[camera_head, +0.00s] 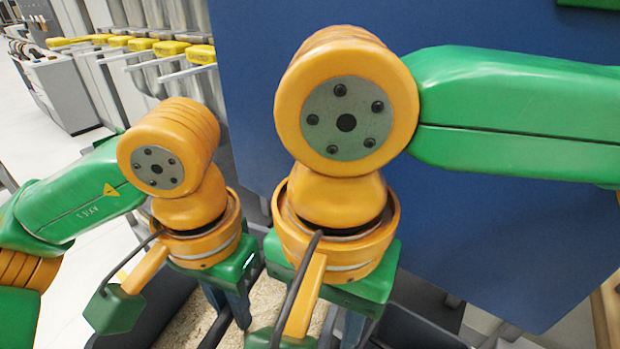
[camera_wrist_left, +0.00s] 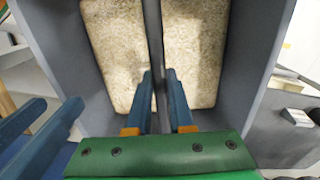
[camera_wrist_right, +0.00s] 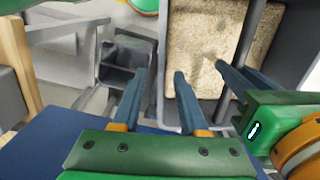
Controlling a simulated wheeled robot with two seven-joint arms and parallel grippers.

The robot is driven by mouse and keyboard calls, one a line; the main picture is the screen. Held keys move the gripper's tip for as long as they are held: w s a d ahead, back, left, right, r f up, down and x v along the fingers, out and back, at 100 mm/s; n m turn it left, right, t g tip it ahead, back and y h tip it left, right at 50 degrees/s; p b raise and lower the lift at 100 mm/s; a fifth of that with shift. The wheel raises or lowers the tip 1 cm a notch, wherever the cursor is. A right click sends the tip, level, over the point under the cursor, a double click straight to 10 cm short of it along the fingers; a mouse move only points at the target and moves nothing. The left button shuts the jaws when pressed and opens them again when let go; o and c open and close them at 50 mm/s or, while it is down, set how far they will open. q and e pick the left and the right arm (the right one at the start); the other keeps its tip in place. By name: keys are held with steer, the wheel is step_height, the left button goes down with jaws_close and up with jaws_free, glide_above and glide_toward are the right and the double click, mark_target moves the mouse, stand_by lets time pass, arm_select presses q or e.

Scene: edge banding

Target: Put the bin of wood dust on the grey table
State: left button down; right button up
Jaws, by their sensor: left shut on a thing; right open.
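The grey bin (camera_wrist_left: 245,70) holds pale wood dust (camera_wrist_left: 195,50) on both sides of a thin middle divider (camera_wrist_left: 153,30). My left gripper (camera_wrist_left: 158,75) is shut on the divider, one blue finger on each side. In the head view my left gripper (camera_head: 228,308) hides much of the bin (camera_head: 172,305). My right gripper (camera_wrist_right: 160,78) is open at the bin's side wall (camera_wrist_right: 166,45), which appears to run between its fingers. I cannot make out the grey table with certainty.
A large blue panel (camera_head: 480,220) fills the right of the head view, close behind my right arm. Grey machinery with yellow-topped parts (camera_head: 140,44) stands at the back left. Pale floor (camera_head: 100,255) shows at the left.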

step_height(320, 180, down, 7)
steer(key=shift+s+r, duration=0.1)
jaws_close()
steer(key=shift+s+d, duration=0.1)
steer(key=shift+d, duration=0.05)
stand_by(1.2)
steer(key=shift+c, duration=0.8)
jaws_free()
steer(key=shift+o, duration=0.8)
